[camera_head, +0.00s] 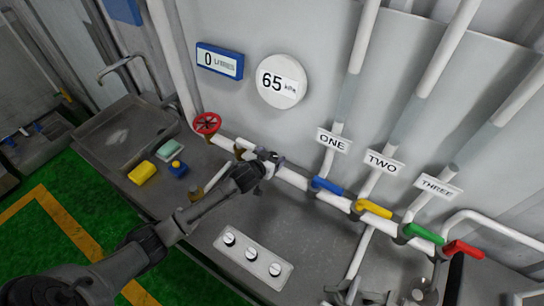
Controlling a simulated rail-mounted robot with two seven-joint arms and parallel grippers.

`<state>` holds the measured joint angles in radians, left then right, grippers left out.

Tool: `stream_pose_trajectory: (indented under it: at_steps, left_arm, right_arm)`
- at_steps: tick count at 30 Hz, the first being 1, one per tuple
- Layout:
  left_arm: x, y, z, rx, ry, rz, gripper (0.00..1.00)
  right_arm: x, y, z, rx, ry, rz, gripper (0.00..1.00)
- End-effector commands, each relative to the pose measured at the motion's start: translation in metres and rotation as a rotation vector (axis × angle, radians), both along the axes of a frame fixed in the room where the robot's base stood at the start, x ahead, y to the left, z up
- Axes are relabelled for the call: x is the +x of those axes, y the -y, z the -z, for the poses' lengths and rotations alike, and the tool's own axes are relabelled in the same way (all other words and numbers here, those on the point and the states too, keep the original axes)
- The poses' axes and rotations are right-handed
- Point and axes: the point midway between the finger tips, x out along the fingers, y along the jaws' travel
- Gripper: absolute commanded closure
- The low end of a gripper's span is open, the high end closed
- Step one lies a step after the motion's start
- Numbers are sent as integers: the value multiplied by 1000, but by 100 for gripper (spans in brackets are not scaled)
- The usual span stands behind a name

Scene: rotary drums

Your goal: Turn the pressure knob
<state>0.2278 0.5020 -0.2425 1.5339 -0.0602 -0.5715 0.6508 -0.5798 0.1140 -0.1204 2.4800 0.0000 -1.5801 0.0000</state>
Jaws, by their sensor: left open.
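A round white gauge (281,81) on the wall reads 65 kPa. A red handwheel (207,124) sits on the white pipe at left. A grey panel (237,257) below carries three small round knobs, a left one (229,239), a middle one (251,254) and a right one (274,269). I cannot tell which control is the pressure knob. My left gripper (267,160) is open at the white pipe, right of the handwheel and apart from it. It hides part of the pipe; I cannot tell whether it touches anything.
Blue (327,186), yellow (374,209), green (424,233) and red (464,249) handles line the pipe to the right. A yellow block (142,173) and a green sponge-like block (170,149) lie at left. A blue display (219,61) reads 0.

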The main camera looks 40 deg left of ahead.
Motion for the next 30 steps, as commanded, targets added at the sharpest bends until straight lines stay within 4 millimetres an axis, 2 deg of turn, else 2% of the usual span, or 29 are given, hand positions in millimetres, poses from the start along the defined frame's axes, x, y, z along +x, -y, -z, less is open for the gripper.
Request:
stream_pose_trajectory:
  at_steps: [6,15,30]
  left_arm:
    - [7,-1,3,0,1,0,24]
    - [8,-1,3,0,1,0,25]
    - [8,-1,3,0,0,0,73]
  right_arm:
    - [0,0,0,-1,0,-1,51]
    - [0,3,1,-11,0,-7,51]
    - [0,2,1,-7,0,-4,51]
